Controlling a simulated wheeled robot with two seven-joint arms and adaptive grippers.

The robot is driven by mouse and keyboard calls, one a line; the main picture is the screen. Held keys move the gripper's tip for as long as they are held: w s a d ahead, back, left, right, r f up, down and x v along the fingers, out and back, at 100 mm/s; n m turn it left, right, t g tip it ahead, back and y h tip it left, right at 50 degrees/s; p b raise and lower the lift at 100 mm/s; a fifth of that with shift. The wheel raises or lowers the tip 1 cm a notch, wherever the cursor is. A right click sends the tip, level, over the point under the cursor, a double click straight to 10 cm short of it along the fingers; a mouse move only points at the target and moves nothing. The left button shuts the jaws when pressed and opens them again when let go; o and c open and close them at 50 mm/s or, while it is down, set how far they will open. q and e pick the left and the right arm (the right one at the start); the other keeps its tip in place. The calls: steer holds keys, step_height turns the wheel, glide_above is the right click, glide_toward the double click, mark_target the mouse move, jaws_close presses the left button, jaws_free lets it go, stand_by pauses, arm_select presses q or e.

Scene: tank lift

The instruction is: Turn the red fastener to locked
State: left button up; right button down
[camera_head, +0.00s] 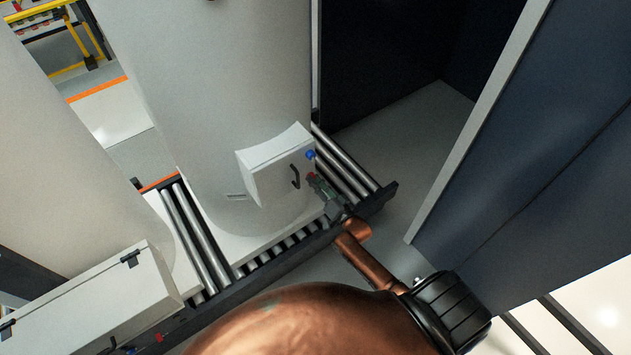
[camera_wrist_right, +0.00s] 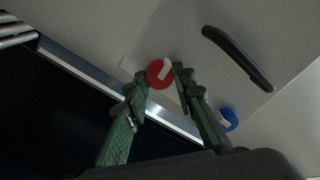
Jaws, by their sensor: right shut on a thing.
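The red fastener (camera_wrist_right: 155,80) is a round red knob with a white bar, low on the door of a light grey box (camera_head: 262,180). In the wrist view its bar slants up to the right. My right gripper (camera_wrist_right: 163,74) is closed on it, one green finger on each side. Whether the fastener is locked I cannot tell. My left gripper is not in view.
A blue fastener (camera_wrist_right: 228,119) and a black handle (camera_wrist_right: 237,58) sit on the same door. The box is on a large pale tank (camera_head: 215,80) standing on a roller conveyor (camera_head: 345,165). Another box (camera_head: 95,305) is at lower left. A dark panel (camera_head: 530,165) rises at right.

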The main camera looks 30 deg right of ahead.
steer(key=shift+m, duration=0.6)
steer(key=c, duration=1.6)
jaws_free()
steer(key=s, duration=1.2)
steer(key=shift+d+f, duration=0.2)
steer(key=shift+d, duration=0.2)
